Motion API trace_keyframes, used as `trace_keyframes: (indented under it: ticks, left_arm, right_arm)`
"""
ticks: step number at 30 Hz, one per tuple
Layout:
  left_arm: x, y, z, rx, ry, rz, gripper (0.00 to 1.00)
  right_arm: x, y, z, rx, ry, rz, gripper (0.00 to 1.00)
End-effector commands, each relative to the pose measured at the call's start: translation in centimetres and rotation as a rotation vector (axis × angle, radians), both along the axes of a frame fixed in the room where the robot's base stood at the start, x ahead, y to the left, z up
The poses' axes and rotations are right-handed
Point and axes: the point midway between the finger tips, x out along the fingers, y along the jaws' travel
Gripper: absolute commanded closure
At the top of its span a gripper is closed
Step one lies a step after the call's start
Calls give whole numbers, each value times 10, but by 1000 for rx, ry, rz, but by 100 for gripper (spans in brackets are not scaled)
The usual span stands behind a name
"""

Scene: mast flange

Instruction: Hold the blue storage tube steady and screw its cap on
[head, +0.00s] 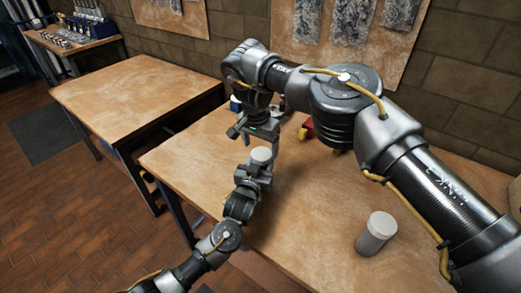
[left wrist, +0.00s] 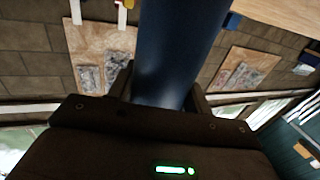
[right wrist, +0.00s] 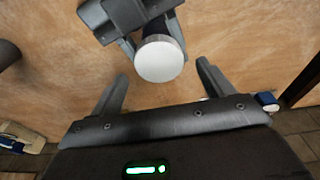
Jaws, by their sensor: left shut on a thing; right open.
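My left gripper (head: 255,172) is shut around a dark blue storage tube, which fills the space between the fingers in the left wrist view (left wrist: 178,50). A pale, whitish round cap (head: 262,155) shows at the tube's top. In the right wrist view the cap (right wrist: 159,60) is a white disc beside the left gripper's jaws. Whether it is threaded on or only resting cannot be told. My right gripper (head: 253,136) is open just above the cap.
A grey canister with a pale top (head: 376,233) stands at the front right of the wooden table (head: 310,222). A red and yellow item (head: 304,129) and a small blue item (head: 235,104) are farther back. Another table (head: 135,92) stands to the left, across a gap.

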Motion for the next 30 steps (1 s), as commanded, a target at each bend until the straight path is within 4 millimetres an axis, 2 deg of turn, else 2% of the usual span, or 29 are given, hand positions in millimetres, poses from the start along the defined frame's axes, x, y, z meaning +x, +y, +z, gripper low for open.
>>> trace_keyframes:
  ticks: [5, 13, 17, 20, 23, 30]
  left_arm:
    - [0, 0, 0, 0, 0, 0, 100]
    - [0, 0, 0, 0, -1, 1, 100]
    - [0, 0, 0, 0, -1, 1, 100]
    - [0, 0, 0, 0, -1, 1, 100]
    - [0, 0, 0, 0, -1, 1, 100]
    - [0, 0, 0, 0, -1, 1, 100]
  right_arm:
    - [1, 0, 17, -1, -1, 1, 20]
    - [0, 0, 19, 0, 1, 1, 20]
    - [1, 0, 22, 0, -4, 0, 33]
    - [7, -4, 35, -16, -33, -1, 33]
    - [24, -18, 53, -83, -105, 26, 33]
    - [40, -21, 65, -216, -73, 675, 33]
